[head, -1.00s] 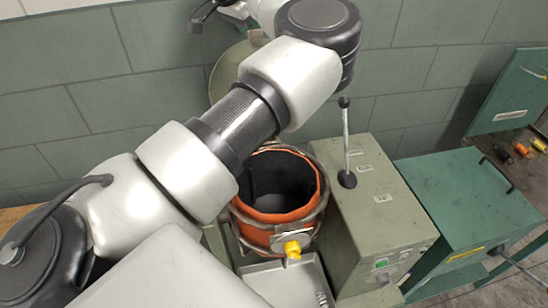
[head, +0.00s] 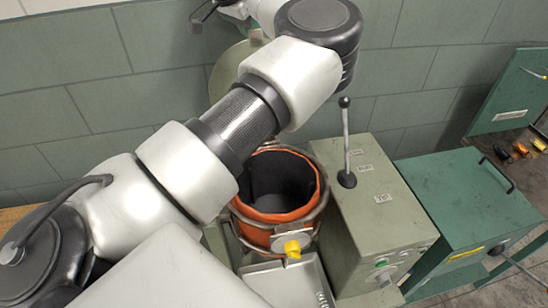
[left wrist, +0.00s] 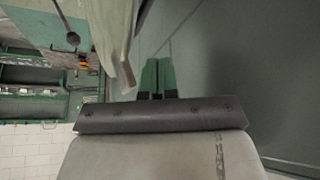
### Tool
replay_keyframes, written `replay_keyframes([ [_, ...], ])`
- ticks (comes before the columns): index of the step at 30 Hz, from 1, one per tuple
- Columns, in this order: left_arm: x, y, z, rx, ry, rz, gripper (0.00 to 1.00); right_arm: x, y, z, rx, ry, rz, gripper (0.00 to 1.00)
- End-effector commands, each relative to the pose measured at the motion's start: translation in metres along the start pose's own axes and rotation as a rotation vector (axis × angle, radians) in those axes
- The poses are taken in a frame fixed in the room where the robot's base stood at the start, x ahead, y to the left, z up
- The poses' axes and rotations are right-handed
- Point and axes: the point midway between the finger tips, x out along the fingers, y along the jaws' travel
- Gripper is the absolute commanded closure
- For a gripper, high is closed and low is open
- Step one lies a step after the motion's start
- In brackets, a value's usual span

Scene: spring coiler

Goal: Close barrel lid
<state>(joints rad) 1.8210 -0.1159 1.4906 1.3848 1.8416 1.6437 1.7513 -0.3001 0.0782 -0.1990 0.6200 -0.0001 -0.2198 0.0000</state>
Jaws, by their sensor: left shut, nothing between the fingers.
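The orange barrel (head: 268,232) stands open, its dark inside showing, with a yellow knob (head: 292,248) on its front. A pale green round lid (head: 222,70) stands raised behind it, partly covered by my left arm. My left arm crosses in front of the barrel's left side and reaches back past the lid. In the left wrist view my left gripper (left wrist: 157,68) is shut and empty, its green fingers together. A pale green edge (left wrist: 113,35), probably the lid, is just left of the fingers; I cannot tell if they touch. My right gripper is out of view.
A green-grey machine box (head: 372,205) with an upright lever (head: 346,145) stands close right of the barrel. A darker green cabinet (head: 460,200) is further right. A block wall (head: 150,110) is behind. A metal tray (head: 275,280) lies in front of the barrel.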

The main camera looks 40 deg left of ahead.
Motion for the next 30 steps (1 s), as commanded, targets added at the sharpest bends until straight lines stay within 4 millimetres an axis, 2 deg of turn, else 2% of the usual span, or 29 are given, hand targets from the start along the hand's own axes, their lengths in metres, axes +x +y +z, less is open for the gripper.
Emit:
replay_keyframes([
  [24,0.03,0.0,0.016,-0.001,0.0,0.0,1.0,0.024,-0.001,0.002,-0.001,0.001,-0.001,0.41],
  [30,0.03,0.0,0.017,0.0,0.0,0.0,1.0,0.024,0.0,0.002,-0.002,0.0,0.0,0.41],
])
